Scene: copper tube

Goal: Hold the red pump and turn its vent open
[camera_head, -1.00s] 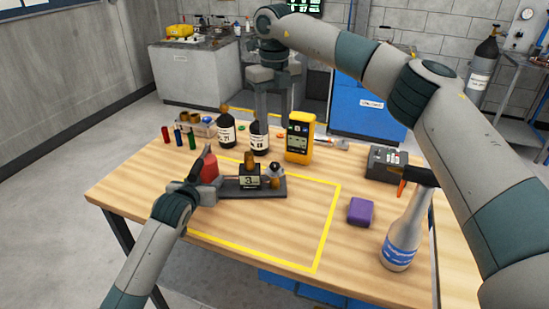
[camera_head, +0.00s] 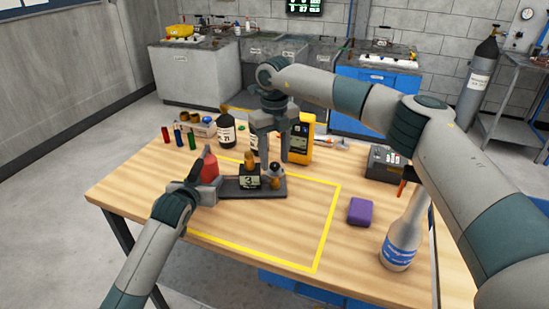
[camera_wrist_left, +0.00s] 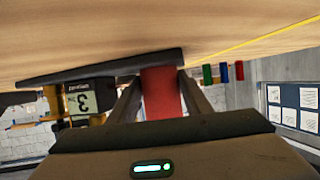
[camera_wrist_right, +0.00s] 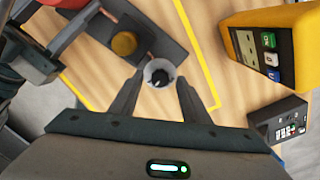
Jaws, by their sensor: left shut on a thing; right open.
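The red pump (camera_head: 209,168) stands at the left end of a dark base plate (camera_head: 268,187) on the table. My left gripper (camera_head: 205,175) is shut on the red pump body, which also shows between its fingers in the left wrist view (camera_wrist_left: 161,92). A display block reading 3 (camera_head: 250,178) with a brass top sits mid-plate. At the plate's right end is a grey fitting with a dark knob, the likely vent (camera_head: 274,171); it also shows in the right wrist view (camera_wrist_right: 158,75). My right gripper (camera_head: 283,155) is open above that knob, which appears between its fingertips, apart from them.
A yellow meter (camera_head: 305,137) stands close behind my right gripper. Dark bottles (camera_head: 227,131) stand at the back. The yellow-outlined area in front is clear.

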